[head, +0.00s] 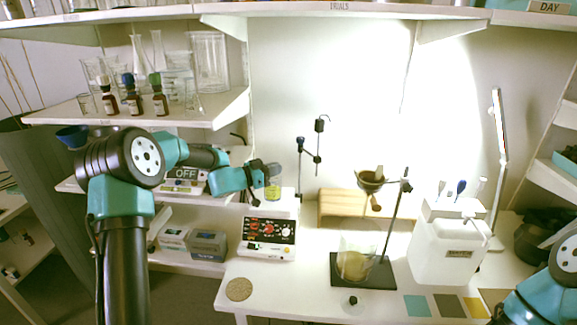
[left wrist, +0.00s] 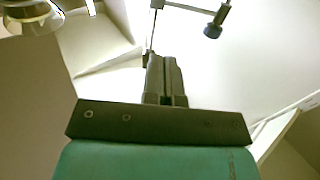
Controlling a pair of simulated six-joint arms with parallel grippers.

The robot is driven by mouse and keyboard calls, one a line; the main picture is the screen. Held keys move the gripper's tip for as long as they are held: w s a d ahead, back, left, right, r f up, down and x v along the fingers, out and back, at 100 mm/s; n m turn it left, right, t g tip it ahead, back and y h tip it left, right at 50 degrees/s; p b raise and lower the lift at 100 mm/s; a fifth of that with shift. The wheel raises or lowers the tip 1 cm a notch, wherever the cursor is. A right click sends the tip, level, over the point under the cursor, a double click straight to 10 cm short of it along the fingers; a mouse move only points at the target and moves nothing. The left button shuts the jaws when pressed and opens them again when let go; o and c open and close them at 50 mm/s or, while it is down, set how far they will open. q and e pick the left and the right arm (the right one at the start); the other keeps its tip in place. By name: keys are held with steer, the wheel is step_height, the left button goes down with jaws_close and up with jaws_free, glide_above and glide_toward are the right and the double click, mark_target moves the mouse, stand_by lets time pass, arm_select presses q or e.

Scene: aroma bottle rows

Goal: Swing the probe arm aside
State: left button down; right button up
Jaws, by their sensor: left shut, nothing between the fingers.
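The probe arm (head: 308,154) is a dark clamp arm on a thin upright stand behind the hot plate stirrer (head: 268,237). A thin vertical probe rod (head: 318,145) hangs at its right end. A small beaker with yellow-green liquid (head: 272,188) stands at the stirrer's back. My left gripper (head: 275,169) is shut and empty, just left of the stand and over the beaker in the head view. In the left wrist view its closed fingers (left wrist: 164,75) point toward a thin rod (left wrist: 152,32) and a crossbar with a dark knob (left wrist: 212,30). I cannot tell whether they touch. My right gripper is out of view.
A white container (head: 448,248) is further right. Shelves with glassware and dropper bottles (head: 132,98) are at left. A cork disc (head: 239,289) lies in front.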

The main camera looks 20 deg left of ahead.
mark_target(314, 158)
arm_select(q)
steer(key=x, duration=1.3)
steer(key=shift+w+d, duration=0.15)
